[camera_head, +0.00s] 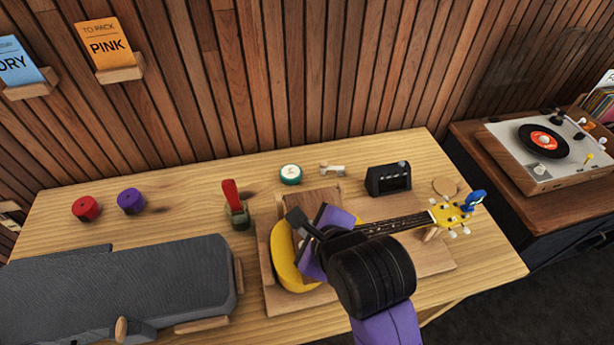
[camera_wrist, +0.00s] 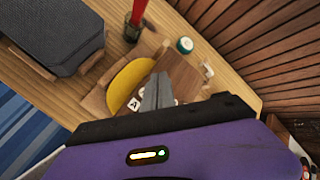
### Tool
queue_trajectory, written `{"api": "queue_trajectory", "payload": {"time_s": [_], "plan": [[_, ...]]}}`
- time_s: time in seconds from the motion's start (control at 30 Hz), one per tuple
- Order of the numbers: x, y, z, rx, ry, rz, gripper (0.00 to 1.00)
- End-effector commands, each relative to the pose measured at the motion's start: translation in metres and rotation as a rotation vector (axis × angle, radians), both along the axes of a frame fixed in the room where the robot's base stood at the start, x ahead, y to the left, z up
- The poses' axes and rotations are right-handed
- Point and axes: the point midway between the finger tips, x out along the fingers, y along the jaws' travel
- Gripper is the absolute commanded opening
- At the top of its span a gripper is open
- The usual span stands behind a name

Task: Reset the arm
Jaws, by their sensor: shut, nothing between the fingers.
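My gripper (camera_head: 296,217) is shut and empty. In the head view it hangs over the workbench, in front of the yellow ukulele (camera_head: 286,262). In the wrist view its fingertips (camera_wrist: 157,80) are together above the ukulele's yellow body (camera_wrist: 128,84) and a wooden block. I cannot tell how high it is above them. The ukulele lies on a wooden board (camera_head: 432,262), with its neck pointing right to a yellow headstock (camera_head: 447,214). A blue clip-on piece (camera_head: 474,200) sits at the headstock's end. My arm hides part of the ukulele's body.
A grey case (camera_head: 120,285) fills the bench's front left. Red (camera_head: 86,208) and purple (camera_head: 131,201) round items, a red-handled tool (camera_head: 235,205), a green round tin (camera_head: 290,174) and a black box (camera_head: 388,179) stand along the back. A record player (camera_head: 540,150) stands right.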

Motion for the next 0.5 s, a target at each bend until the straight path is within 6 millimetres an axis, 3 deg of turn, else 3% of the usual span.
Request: {"api": "queue_trajectory", "payload": {"time_s": [0.3, 0.37, 0.5], "plan": [[0.005, 0.002, 0.005, -0.054, -0.061, 0.069, 0.00], [0.012, 0.005, 0.015, -0.098, -0.139, 0.128, 0.00], [0.030, 0.014, 0.056, -0.257, -0.434, 0.296, 0.00]]}}
